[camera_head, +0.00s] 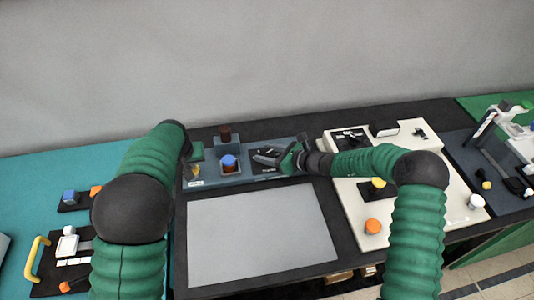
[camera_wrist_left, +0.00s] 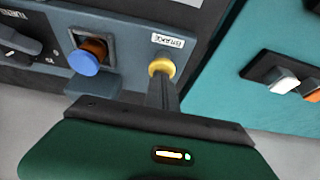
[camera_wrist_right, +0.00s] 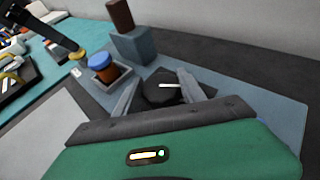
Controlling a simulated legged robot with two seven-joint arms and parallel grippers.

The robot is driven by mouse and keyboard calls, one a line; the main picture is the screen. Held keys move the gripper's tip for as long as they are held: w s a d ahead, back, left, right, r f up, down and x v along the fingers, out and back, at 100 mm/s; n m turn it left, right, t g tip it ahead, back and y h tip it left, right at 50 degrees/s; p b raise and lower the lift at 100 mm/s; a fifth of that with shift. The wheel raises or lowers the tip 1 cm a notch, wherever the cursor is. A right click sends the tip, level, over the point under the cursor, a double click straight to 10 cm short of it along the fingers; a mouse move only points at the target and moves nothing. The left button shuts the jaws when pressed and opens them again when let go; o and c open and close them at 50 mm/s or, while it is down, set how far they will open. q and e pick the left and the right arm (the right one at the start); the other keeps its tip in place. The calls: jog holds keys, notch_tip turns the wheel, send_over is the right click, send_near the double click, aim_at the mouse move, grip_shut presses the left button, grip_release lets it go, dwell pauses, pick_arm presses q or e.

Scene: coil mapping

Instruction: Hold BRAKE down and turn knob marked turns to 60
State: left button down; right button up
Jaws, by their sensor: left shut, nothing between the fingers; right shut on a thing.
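The BRAKE button (camera_wrist_left: 162,66) is a yellow round cap beside a white BRAKE label (camera_wrist_left: 168,40). My left gripper (camera_wrist_left: 163,82) is shut and empty, its tips against or just in front of the cap; I cannot tell how far the cap is pressed. In the head view my left gripper (camera_head: 187,162) is partly behind my own arm. The turns knob (camera_wrist_right: 161,88) is black with a white pointer line. My right gripper (camera_wrist_right: 158,85) is shut on it, one finger on each side. In the head view my right gripper (camera_head: 272,158) covers most of the knob and its scale.
The blue-grey panel (camera_head: 232,181) also carries a blue-capped part (camera_head: 228,161) in a square socket and a brown cylinder (camera_head: 225,133) on a block. A grey plate (camera_head: 260,235) lies clear in front. A white board (camera_head: 350,215) with orange and yellow knobs stands at right.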

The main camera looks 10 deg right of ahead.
jog(key=shift+w+r+m+t+h, duration=0.2)
jog(key=shift+r+m+t+h, duration=0.3)
jog(key=shift+m, duration=0.1)
jog(key=shift+d+f, duration=0.1)
jog(key=shift+f, duration=0.05)
jog(key=o, duration=1)
pick_arm(q)
jog(key=shift+w+f, duration=0.1)
pick_arm(e)
jog(key=o, duration=0.4)
jog(key=shift+s+f, duration=0.1)
jog(key=shift+f, duration=0.15)
jog(key=shift+c, duration=0.2)
